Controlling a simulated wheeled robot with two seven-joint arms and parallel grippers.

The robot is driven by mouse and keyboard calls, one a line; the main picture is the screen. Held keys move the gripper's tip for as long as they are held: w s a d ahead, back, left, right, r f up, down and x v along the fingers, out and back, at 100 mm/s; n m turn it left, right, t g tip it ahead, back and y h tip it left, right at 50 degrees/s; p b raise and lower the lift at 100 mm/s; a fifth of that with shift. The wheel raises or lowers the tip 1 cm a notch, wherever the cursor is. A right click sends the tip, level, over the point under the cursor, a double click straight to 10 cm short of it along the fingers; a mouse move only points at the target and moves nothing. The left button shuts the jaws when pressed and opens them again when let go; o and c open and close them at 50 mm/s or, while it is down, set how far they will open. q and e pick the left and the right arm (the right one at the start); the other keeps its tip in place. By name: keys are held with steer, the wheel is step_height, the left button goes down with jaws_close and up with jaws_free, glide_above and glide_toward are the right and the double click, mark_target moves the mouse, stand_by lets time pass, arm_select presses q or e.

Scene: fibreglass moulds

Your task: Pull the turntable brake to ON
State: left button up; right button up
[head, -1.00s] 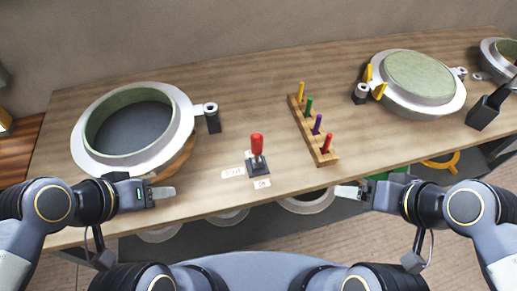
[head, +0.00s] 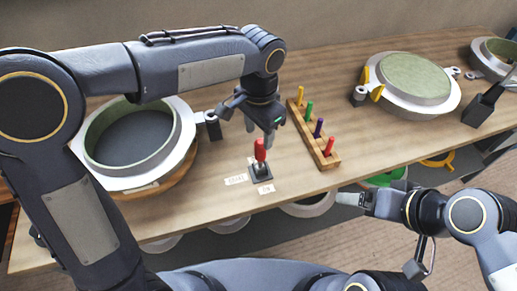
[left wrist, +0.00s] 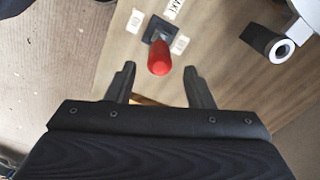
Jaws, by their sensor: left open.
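The brake lever has a red handle (head: 260,150) on a small dark base (head: 261,172), standing about upright on the bench, with white labels (head: 235,180) beside its base. My left gripper (head: 259,136) points down just above and behind the handle. In the left wrist view the red handle (left wrist: 159,58) shows just beyond and between the two open fingertips (left wrist: 159,75); I cannot tell if they touch it. My right gripper (head: 342,197) is at the bench's front edge, away from the lever; its jaw state is unclear.
A round mould (head: 185,145) on a turntable sits left of the lever. A wooden rack (head: 331,160) with coloured pegs stands close to its right. Another mould (head: 445,95) and a dark holder (head: 480,112) are farther right. Bare bench lies before the rack.

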mark_target(259, 151)
arm_select(q)
step_height(259, 151, down, 8)
steer(key=shift+r, duration=0.2)
jaws_close()
stand_by(0.4)
